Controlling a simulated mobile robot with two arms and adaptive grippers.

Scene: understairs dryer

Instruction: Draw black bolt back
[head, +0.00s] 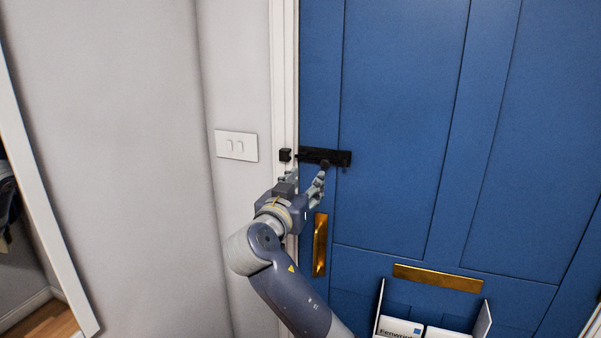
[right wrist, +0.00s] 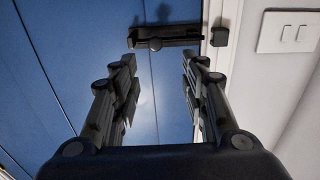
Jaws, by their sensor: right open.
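The black bolt (head: 338,158) is mounted level on the blue door near its left edge; its small knob hangs below the bar. A separate black keeper (head: 285,155) sits on the white frame to its left. In the right wrist view the bolt (right wrist: 178,32) lies beyond the fingertips, with its knob (right wrist: 155,43) between their lines and the keeper (right wrist: 220,37) to the right. A narrow gap seems to show between bolt and keeper. My right gripper (head: 307,176) is open and empty, just below the bolt; it also shows in the wrist view (right wrist: 160,58). My left gripper is not in view.
A white switch plate (head: 236,146) is on the wall left of the frame. A brass plate (head: 320,245) and a brass letter slot (head: 438,278) are on the door. A white holder with papers (head: 400,328) stands low in front.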

